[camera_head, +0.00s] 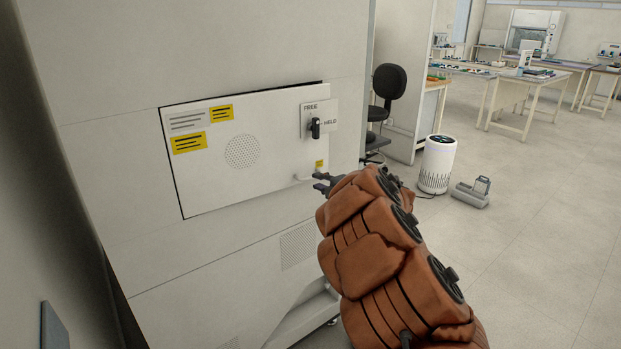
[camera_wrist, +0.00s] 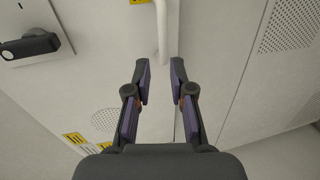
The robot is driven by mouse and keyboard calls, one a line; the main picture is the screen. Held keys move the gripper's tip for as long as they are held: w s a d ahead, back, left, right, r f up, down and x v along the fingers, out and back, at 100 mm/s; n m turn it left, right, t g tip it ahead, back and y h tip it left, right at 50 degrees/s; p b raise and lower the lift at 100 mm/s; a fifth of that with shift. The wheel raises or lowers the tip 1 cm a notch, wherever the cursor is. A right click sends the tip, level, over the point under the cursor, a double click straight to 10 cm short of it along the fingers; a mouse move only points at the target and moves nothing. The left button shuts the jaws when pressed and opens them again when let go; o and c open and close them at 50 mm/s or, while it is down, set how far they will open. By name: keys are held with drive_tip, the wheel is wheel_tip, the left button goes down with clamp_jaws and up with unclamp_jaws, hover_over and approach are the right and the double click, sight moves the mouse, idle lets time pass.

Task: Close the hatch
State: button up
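The hatch (camera_head: 215,175) is a pale rectangular panel in the front of the large cabinet, with yellow labels and a round vent. A dark gap shows along its top and left edges; I cannot tell how far it stands out. A small white handle (camera_head: 304,177) is at its lower right; it also shows in the wrist view (camera_wrist: 162,30). A black knob (camera_head: 315,128) sits on a plate marked FREE and HELD; I cannot tell its setting surely. My gripper (camera_head: 320,182) is at the handle. In the wrist view its fingers (camera_wrist: 161,72) are apart, in line with the handle's end, not closed on it.
The cabinet face (camera_head: 90,65) surrounds the hatch, with a vent grille (camera_head: 298,248) below. A dark wall is close at the left. An office chair (camera_head: 386,95), a white cylindrical purifier (camera_head: 437,165) and a small grey device (camera_head: 472,194) stand at right. Open floor lies at the right.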

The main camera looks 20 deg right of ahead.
sight(311, 178)
drive_tip(key=shift+h, duration=0.4)
drive_tip(key=shift+d+p+x, duration=0.15)
drive_tip(key=shift+p+x, duration=0.45)
drive_tip(key=shift+x, duration=1.15)
drive_tip(key=shift+d+p+x, duration=0.2)
drive_tip(key=shift+p+x, duration=0.35)
drive_tip(key=shift+x, duration=1.25)
drive_tip(key=shift+f, duration=0.15)
clamp_jaws()
